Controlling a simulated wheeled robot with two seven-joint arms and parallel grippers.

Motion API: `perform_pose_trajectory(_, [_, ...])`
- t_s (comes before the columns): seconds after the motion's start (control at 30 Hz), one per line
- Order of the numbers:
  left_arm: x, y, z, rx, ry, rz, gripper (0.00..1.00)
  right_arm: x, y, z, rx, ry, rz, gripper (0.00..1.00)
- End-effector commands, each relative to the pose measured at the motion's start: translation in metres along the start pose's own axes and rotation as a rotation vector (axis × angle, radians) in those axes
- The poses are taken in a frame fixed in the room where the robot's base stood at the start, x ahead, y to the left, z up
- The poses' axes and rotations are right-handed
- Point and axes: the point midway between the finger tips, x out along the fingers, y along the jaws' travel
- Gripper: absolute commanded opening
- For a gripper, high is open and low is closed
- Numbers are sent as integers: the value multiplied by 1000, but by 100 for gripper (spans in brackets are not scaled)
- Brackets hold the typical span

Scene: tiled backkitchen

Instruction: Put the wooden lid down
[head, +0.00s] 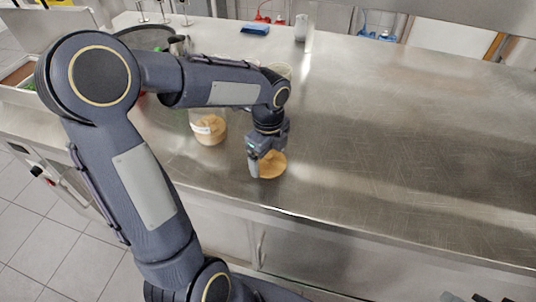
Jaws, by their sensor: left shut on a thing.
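The wooden lid (272,165) is a round, light brown disc near the front edge of the steel counter. My left gripper (262,172) is shut on the lid from above, and its fingers cover part of it. The lid is at or just above the counter surface; I cannot tell whether it touches. A clear jar (209,130) with light brown contents and a pale label stands to the left of the gripper. My right gripper is not in view.
The steel counter (400,140) is clear to the right. A blue item (255,29) and a metal cylinder (301,27) stand at the back. A container (278,69) is partly hidden behind my left arm. The counter's front edge runs close to the lid.

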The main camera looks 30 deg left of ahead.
Motion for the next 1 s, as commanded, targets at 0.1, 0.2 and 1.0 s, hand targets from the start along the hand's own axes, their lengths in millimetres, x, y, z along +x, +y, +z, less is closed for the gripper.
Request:
perform_pose_trajectory(0.1, [-1, 0, 0, -1, 0, -1, 63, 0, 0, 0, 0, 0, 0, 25])
perform_pose_trajectory(0.2, [0, 0, 0, -1, 0, -1, 63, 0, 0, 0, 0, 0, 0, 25])
perform_pose_trajectory(1.0, [-51, -1, 0, -1, -2, -7, 100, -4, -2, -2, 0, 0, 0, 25])
